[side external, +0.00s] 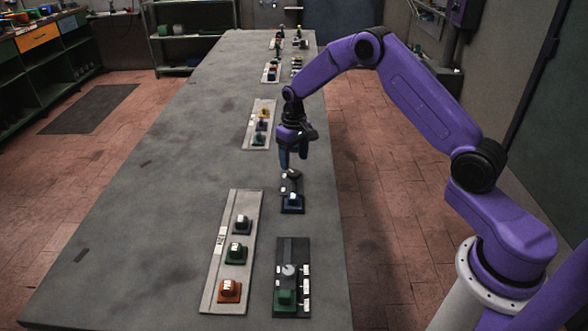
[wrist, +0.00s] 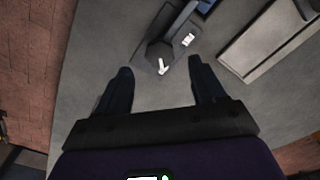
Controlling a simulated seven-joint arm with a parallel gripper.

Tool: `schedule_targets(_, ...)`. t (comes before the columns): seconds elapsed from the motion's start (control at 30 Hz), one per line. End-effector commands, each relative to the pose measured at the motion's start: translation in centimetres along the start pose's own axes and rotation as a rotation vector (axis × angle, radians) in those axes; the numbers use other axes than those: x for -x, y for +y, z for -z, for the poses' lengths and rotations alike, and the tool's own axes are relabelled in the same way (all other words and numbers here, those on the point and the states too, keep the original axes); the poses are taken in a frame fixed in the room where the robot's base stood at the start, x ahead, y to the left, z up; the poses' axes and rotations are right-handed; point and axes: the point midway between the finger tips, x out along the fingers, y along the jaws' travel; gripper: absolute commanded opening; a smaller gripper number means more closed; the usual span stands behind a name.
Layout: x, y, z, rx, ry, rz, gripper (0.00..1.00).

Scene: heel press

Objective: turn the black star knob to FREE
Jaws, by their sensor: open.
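The black star knob (wrist: 157,56) sits on a small dark plate with a white pointer mark on its top. In the side external view the knob (side external: 291,175) is small and dark, just below the fingers. My gripper (side external: 290,163) points down above it, open and empty. In the wrist view the two fingers of my gripper (wrist: 161,65) stand apart on either side of the knob, with the knob between and just beyond the tips. A white label (wrist: 188,40) lies beside the knob; its lettering is too small to read.
A blue block (side external: 292,202) stands in front of the knob. A pale strip (side external: 209,296) with grey, green and orange blocks lies at front left. A dark panel (side external: 285,244) with a round dial and green block is at front right. The grey table is clear to the left.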

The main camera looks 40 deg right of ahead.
Motion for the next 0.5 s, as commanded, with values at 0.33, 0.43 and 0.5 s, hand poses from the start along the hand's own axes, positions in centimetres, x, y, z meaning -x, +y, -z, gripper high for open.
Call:
schedule_targets(0.33, -4.4, 0.0, 0.0, -0.001, 0.000, 0.000, 0.69)
schedule_targets(0.43, -4.7, 0.0, 0.0, -0.001, 0.001, 0.000, 0.69)
schedule_targets(0.5, -4.8, 0.0, 0.0, -0.001, 0.001, 0.000, 0.69)
